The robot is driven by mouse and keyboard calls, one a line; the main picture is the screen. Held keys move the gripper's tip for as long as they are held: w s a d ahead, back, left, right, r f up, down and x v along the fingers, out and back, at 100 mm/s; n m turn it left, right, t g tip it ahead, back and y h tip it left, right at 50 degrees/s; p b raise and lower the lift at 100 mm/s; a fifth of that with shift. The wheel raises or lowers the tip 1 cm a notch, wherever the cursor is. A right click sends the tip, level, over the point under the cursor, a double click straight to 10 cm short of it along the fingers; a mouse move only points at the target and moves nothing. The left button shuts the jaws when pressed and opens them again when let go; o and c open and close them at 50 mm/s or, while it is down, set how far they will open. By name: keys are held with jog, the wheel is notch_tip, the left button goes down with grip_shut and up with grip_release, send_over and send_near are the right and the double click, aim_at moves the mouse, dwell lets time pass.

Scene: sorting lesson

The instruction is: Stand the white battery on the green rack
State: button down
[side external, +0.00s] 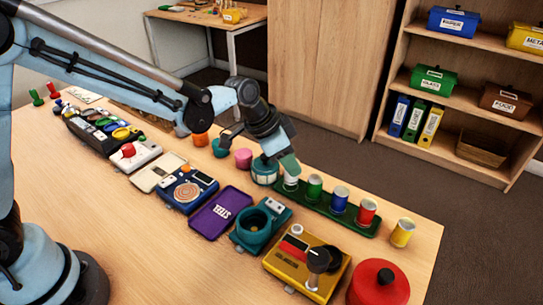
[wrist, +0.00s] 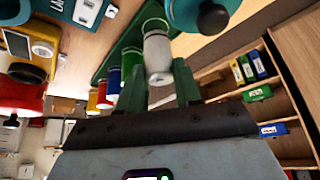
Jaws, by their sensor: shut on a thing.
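The white battery (side external: 290,183) is upright at the left end of the long green rack (side external: 333,215). My gripper (side external: 288,165) reaches down over it, and a green finger hides part of its top. In the wrist view, the white battery (wrist: 157,52) shows between the two green fingers of my gripper (wrist: 160,88), which is shut on it. The green rack (wrist: 104,68) runs behind it there. I cannot tell whether the battery's base touches the rack. Green (side external: 314,188), blue (side external: 340,199) and red (side external: 366,212) batteries stand in a row on the rack.
A teal round pot (side external: 264,172) stands close to the left of the white battery. A yellow battery (side external: 402,232) stands off the rack's right end. A teal device (side external: 259,226), a yellow box with a black knob (side external: 300,267) and a red round pot (side external: 379,284) stand in front.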

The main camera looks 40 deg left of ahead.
jog(key=shift+f, duration=0.75)
jog(key=shift+f, duration=0.1)
jog(key=c, duration=0.8)
grip_release()
jog(key=v, duration=1.2)
jog(key=shift+s+a+f+n+t+y, duration=0.1)
jog(key=shift+s+a+n+t+y, duration=0.45)
jog(key=shift+s+a+n, duration=1.2)
jog(key=shift+s+a+f+n+t+y, duration=0.15)
jog(key=shift+s+a+n+t+y, duration=0.5)
jog(key=shift+s+a, duration=1.8)
jog(key=shift+s+a+f+n+t+y, duration=0.1)
jog(key=shift+s+a+n+t+y, duration=0.35)
jog(key=shift+s+a+n, duration=1.4)
